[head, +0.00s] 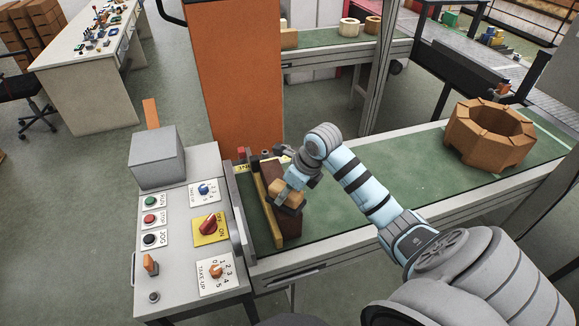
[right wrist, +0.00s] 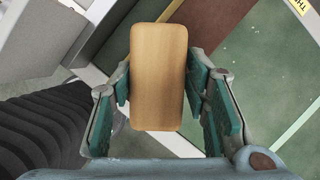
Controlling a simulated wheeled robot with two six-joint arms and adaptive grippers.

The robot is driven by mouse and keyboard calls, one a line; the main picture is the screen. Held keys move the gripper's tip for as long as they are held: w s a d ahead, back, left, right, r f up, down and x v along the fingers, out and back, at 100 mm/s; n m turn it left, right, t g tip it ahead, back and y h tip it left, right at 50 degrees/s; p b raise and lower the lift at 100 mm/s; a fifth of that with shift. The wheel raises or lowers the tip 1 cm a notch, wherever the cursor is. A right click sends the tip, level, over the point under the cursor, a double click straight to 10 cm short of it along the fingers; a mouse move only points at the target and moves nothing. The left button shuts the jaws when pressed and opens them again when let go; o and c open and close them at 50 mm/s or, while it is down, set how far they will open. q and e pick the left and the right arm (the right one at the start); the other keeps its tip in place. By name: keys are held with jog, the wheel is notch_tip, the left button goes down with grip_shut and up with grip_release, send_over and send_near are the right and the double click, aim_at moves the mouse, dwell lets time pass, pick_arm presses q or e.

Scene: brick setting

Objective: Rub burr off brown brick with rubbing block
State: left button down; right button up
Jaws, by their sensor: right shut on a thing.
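The brown brick (head: 289,224) is a long dark red-brown block at the left end of the green conveyor, beside a yellow rail. Part of it also shows in the right wrist view (right wrist: 208,28), beyond the gripper. My right gripper (head: 287,188) is over the brick and shut on the rubbing block (head: 283,194), a tan rounded block. In the right wrist view the rubbing block (right wrist: 158,75) sits between the two green-padded fingers. I cannot tell whether it touches the brick. The burr cannot be made out. My left gripper is not in view.
The yellow rail (head: 266,211) runs along the brick's left side. A control panel (head: 178,262) with knobs and buttons stands left of the conveyor. An orange pillar (head: 241,75) rises behind. A ring of tan bricks (head: 490,134) sits on the belt's right; the belt (head: 400,180) between is clear.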

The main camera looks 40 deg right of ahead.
notch_tip(320, 180, up, 2)
jog(key=shift+s+d+r, duration=0.1)
jog(key=shift+s+r, duration=0.05)
jog(key=shift+r, duration=0.05)
jog(key=shift+w+r+p, duration=0.25)
jog(key=shift+r, duration=0.35)
jog(key=shift+w+r+p, duration=0.2)
jog(key=shift+w+r, duration=0.05)
jog(key=shift+r, duration=0.3)
jog(key=shift+s+r, duration=0.15)
jog(key=shift+r, duration=0.65)
jog(key=shift+s+r, duration=0.1)
jog(key=shift+r, duration=0.65)
jog(key=shift+f, duration=0.1)
